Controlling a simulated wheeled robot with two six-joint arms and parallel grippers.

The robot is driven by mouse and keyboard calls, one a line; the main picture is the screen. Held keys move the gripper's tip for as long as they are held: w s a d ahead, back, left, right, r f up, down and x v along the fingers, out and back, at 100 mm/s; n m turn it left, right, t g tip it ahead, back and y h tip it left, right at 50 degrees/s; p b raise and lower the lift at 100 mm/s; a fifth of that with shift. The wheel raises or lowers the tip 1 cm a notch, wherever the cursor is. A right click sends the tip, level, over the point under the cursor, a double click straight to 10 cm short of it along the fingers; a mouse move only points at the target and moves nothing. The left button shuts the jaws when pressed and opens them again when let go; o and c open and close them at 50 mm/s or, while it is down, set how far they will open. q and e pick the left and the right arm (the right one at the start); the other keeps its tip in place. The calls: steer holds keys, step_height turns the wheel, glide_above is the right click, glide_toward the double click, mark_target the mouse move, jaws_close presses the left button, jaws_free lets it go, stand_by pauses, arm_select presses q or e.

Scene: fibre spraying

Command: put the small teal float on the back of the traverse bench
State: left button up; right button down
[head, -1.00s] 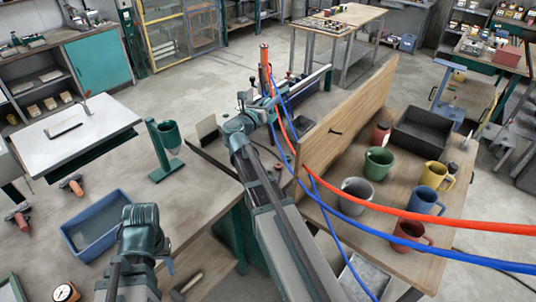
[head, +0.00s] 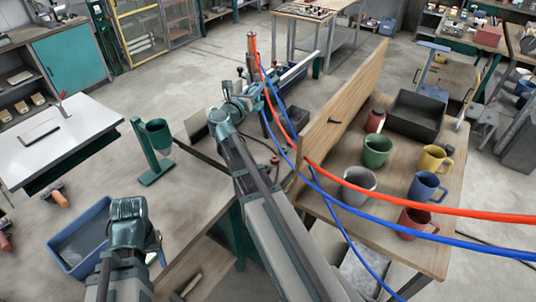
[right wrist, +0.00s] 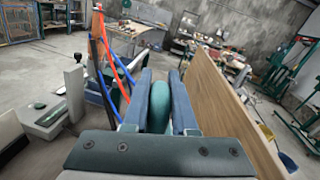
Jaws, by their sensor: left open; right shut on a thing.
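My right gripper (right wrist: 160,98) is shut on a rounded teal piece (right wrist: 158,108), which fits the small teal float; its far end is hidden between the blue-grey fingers. In the head view my right gripper (head: 262,97) is beyond the left table's edge, left of the wooden panel (head: 345,100), and the float cannot be made out there. A pale rail (head: 300,68), perhaps part of the traverse bench, lies just beyond it. My left gripper (head: 158,252) is low at the left, mostly hidden by its wrist, beside the blue tray (head: 62,262); it is open.
Red and blue hoses (head: 400,203) run close by my right arm. Several mugs, including a green one (head: 377,150), and a dark bin (head: 416,116) stand on the right table behind the panel. A green cup stand (head: 157,155) is on the left table. Open floor lies behind.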

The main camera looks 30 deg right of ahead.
arm_select(q)
step_height(320, 180, down, 18)
steer(key=b, duration=1.7)
steer(key=shift+o, duration=0.5)
steer(key=shift+w+f, duration=0.1)
steer(key=shift+f, duration=0.05)
arm_select(e)
step_height(320, 180, down, 18)
steer(key=w+d+f+m+g+b, duration=0.1)
steer(key=w+f+b, duration=0.3)
steer(key=w, duration=0.5)
steer(key=w+d+f+h+b, duration=0.1)
steer(key=w+f+b, duration=0.2)
steer(key=w, duration=0.6)
steer(key=w+d+f+m+g+b, duration=0.15)
steer(key=w+f+b, duration=0.25)
steer(key=w, duration=0.5)
steer(key=b, duration=0.5)
glide_above(259, 148)
steer(key=shift+n, duration=0.25)
step_height(259, 148, down, 5)
steer(key=shift+a+r, duration=0.1)
steer(key=shift+r, duration=0.2)
steer(key=c, duration=1.2)
jaws_free()
steer(key=o, duration=0.5)
arm_select(q)
step_height(259, 148, down, 15)
steer(key=shift+f, duration=0.15)
